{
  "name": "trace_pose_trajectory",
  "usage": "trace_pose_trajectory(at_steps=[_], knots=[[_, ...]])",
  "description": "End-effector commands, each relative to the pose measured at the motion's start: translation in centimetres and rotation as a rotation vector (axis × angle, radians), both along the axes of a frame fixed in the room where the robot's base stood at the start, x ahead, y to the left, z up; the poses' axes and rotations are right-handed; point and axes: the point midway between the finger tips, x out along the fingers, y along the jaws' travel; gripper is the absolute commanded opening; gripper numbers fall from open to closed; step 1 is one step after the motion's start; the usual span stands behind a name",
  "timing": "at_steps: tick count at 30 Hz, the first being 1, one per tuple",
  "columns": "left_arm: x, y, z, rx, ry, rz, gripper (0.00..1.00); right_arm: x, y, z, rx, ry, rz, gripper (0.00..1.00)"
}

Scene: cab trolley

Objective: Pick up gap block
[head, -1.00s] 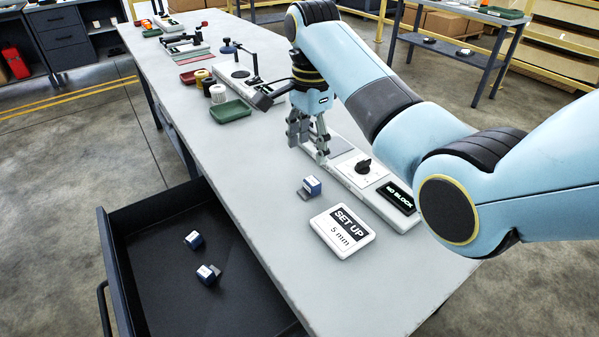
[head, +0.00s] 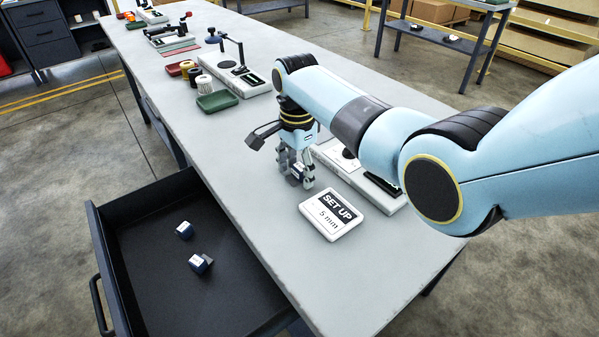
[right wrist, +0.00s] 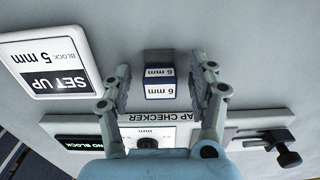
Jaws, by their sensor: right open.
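A small blue and grey gap block (head: 297,173) stands on the grey table beside the gap checker. In the right wrist view the gap block (right wrist: 160,88) shows white labels reading 6 mm. My right gripper (head: 296,180) points down over it, with its fingers partly hiding the block in the head view. In the right wrist view my right gripper (right wrist: 160,70) is open, with one finger on each side of the block and visible gaps between. The white gap checker (right wrist: 245,125) lies close by; its display reads NO BLOCK. My left gripper is not in view.
A white SET UP 5 mm sign (head: 333,214) lies close to the block. An open dark drawer (head: 145,290) holds two blue blocks, one (head: 184,230) behind the other (head: 201,264). A green tray (head: 217,101) stands farther back.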

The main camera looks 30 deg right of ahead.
Motion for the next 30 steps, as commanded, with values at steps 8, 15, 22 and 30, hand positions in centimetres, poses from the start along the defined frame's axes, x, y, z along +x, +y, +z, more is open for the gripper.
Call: trace_pose_trajectory(at_steps=[8,15,22,30], knots=[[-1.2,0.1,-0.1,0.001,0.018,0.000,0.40,0.0,0.0,0.0,0.000,0.000,0.000,0.31],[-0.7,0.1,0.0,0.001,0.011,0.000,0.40,0.0,0.0,0.0,0.000,0.000,0.000,0.00],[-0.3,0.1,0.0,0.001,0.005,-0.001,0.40,0.0,0.0,0.1,0.000,0.000,0.000,0.00],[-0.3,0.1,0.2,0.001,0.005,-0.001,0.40,0.1,0.0,2.2,-0.001,-0.003,0.000,0.00]])
